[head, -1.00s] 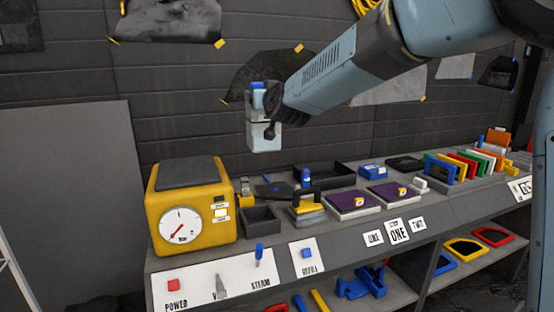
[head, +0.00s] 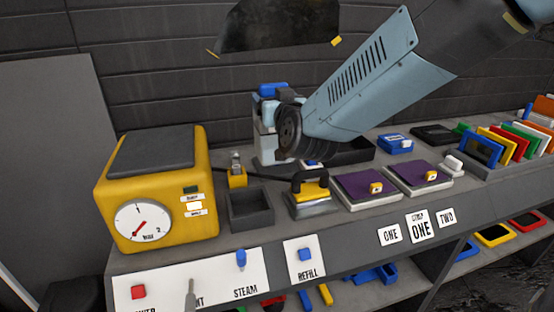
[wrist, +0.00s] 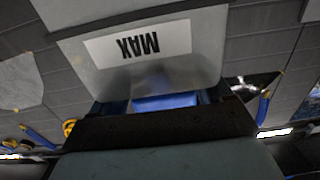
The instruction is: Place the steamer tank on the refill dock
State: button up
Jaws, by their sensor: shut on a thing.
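The steamer tank (head: 264,145) is a pale, see-through upright container with a blue cap at its top. My gripper (head: 274,112) is shut on its upper part. The tank is low over the back of the bench, behind the small grey open box; I cannot tell whether its base touches anything. In the wrist view the tank (wrist: 150,55) fills the top middle, with a white MAX label and blue showing between the jaws (wrist: 165,104). I cannot make out the refill dock clearly; the tank and my arm cover that part of the bench.
A yellow steamer box with a dial (head: 158,195) stands left. A grey open box (head: 250,207), a yellow-black tool (head: 311,198) and purple pads (head: 366,187) line the front. A dark tray (head: 352,153) lies behind, partly hidden. The REFILL button (head: 306,254) is on the front panel.

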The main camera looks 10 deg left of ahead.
jog(key=shift+w+d+f, duration=0.1)
jog(key=shift+w+d, duration=0.1)
jog(key=shift+d, duration=0.05)
jog(key=w+a+f, duration=0.2)
jog(key=w+f, duration=0.4)
jog(key=w+a+f, duration=0.3)
jog(key=w+f, duration=0.4)
jog(key=shift+a, duration=0.35)
jog(key=shift+f, duration=0.15)
jog(key=o, duration=1.8)
